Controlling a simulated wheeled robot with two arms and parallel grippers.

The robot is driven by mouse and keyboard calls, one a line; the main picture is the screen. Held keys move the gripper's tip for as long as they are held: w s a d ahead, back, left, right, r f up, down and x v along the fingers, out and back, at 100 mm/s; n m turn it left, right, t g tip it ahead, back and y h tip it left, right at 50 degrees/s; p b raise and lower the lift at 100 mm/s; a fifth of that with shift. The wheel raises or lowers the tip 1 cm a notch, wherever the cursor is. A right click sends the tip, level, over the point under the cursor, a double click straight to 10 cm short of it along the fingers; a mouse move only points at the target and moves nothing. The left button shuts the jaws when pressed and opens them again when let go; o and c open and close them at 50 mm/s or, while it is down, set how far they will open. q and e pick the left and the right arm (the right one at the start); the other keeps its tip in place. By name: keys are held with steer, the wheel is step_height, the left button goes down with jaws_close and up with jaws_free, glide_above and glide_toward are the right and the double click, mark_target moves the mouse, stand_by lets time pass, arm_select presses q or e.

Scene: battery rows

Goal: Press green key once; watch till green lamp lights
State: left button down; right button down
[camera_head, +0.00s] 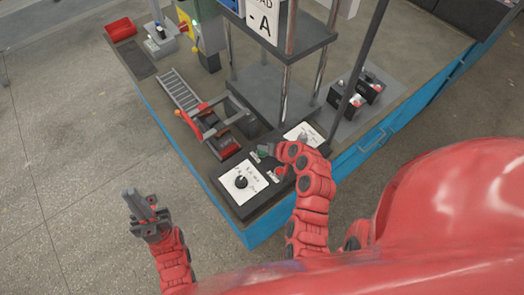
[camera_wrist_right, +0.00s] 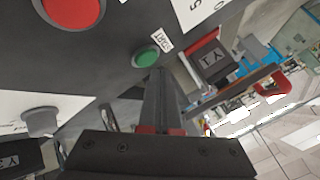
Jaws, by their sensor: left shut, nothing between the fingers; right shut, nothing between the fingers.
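The green key (camera_wrist_right: 147,56) is a round button with a small label beside it on a dark panel; it also shows in the head view (camera_head: 263,153). My right gripper (camera_wrist_right: 157,76) is shut and empty. Its fingertips are right by the key's lower edge in the wrist view; I cannot tell whether they touch it. In the head view my right gripper (camera_head: 272,150) is over the panel and partly hides it. My left gripper (camera_head: 139,203) is shut and empty, over the floor left of the bench.
A large red button (camera_wrist_right: 75,12) is near the green key. The panel (camera_head: 228,200) also carries a black knob (camera_head: 241,182) on a white plate. A ladder-like rack (camera_head: 180,90), a post frame (camera_head: 288,40) and dark batteries (camera_head: 345,100) stand on the bench.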

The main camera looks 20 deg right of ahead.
steer(key=shift+f, duration=0.1)
stand_by(0.7)
steer(key=shift+f+b, duration=0.3)
steer(key=shift+b, duration=0.25)
steer(key=shift+f+b, duration=0.45)
stand_by(0.5)
steer(key=shift+r, duration=0.1)
steer(key=shift+r+p, duration=0.35)
steer(key=shift+r, duration=0.4)
steer(key=shift+r+p, duration=1.1)
steer(key=shift+r, duration=1.45)
